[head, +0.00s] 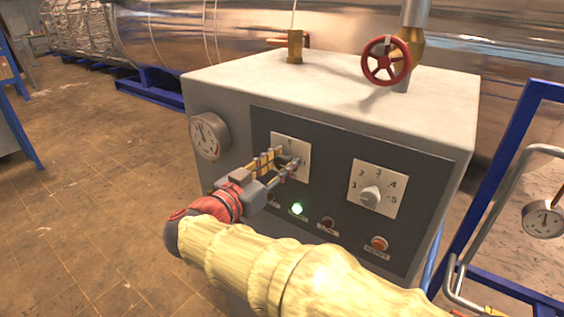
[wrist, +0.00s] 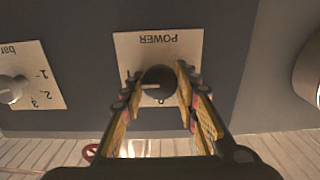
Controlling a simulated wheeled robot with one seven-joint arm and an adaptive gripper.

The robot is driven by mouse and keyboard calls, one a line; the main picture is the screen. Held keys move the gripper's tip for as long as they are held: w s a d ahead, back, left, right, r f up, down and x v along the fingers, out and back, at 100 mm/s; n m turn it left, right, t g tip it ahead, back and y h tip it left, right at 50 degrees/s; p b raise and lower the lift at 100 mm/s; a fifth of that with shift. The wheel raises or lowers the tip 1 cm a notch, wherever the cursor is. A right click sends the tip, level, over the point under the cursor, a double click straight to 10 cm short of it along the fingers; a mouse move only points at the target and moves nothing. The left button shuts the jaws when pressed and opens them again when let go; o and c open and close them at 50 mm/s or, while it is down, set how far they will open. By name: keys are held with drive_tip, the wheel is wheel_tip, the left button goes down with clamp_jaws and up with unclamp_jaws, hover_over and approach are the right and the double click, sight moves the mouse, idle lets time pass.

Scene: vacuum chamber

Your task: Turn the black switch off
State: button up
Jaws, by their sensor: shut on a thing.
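The black switch (wrist: 158,84) is a round knob on a white plate marked POWER (wrist: 158,47), seen upside down in the wrist view. A pale pointer line on the knob points to the left in that view, toward a mark partly hidden by a finger. My gripper (wrist: 158,92) has its two fingers on either side of the knob and is shut on it. In the head view my gripper (head: 288,165) reaches to the white plate (head: 289,145) at the upper left of the dark panel, and its fingers mostly hide the knob.
The grey control box (head: 330,95) carries a second, pale knob (head: 371,195) on a numbered plate to the right. A gauge (head: 209,136) sits left; a red valve wheel (head: 386,61) stands on top.

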drive_tip(key=shift+n, duration=0.3)
drive_tip(key=n+b, duration=0.2)
drive_tip(key=n, duration=0.1)
drive_tip(key=shift+a+f+n, duration=0.1)
drive_tip(key=shift+n, duration=0.3)
drive_tip(key=n, duration=0.4)
drive_tip(key=shift+w, duration=0.1)
drive_tip(key=n+p, duration=0.2)
drive_tip(key=n, duration=0.4)
drive_tip(key=shift+a+n, duration=0.1)
drive_tip(key=shift+n, duration=0.2)
drive_tip(key=shift+f+n+p, duration=0.1)
drive_tip(key=shift+n+p, duration=0.95)
drive_tip(key=shift+n, duration=0.35)
drive_tip(key=o, duration=1.1)
